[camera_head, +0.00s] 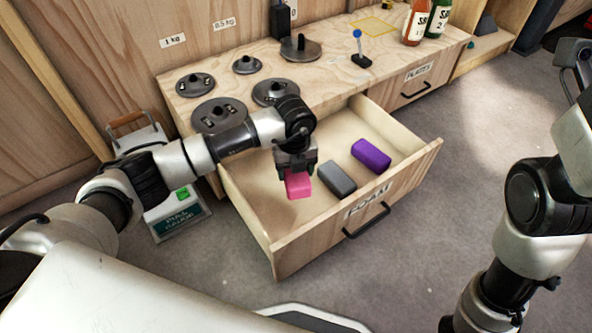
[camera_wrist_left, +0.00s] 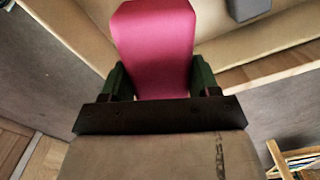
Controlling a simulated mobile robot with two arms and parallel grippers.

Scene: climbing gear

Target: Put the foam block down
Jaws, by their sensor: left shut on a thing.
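My left gripper (camera_head: 295,168) is shut on a pink foam block (camera_head: 298,187) over the open drawer marked FOAM (camera_head: 262,222). The pink block also shows between the fingers in the left wrist view (camera_wrist_left: 155,45). I cannot tell whether its underside touches the drawer floor. A grey foam block (camera_head: 338,178) lies just right of it in the drawer, and a purple foam block (camera_head: 371,155) lies farther right. My right arm is at the right edge of the head view, and its gripper is not clearly seen.
The wooden bench top (camera_head: 330,95) holds several dark weight discs, a blue-knobbed lever (camera_head: 359,50) and two bottles (camera_head: 417,22). A closed drawer marked PLATES (camera_head: 420,78) is at the right. A pull gauge (camera_head: 175,215) stands on the floor at left. The drawer's left part is bare.

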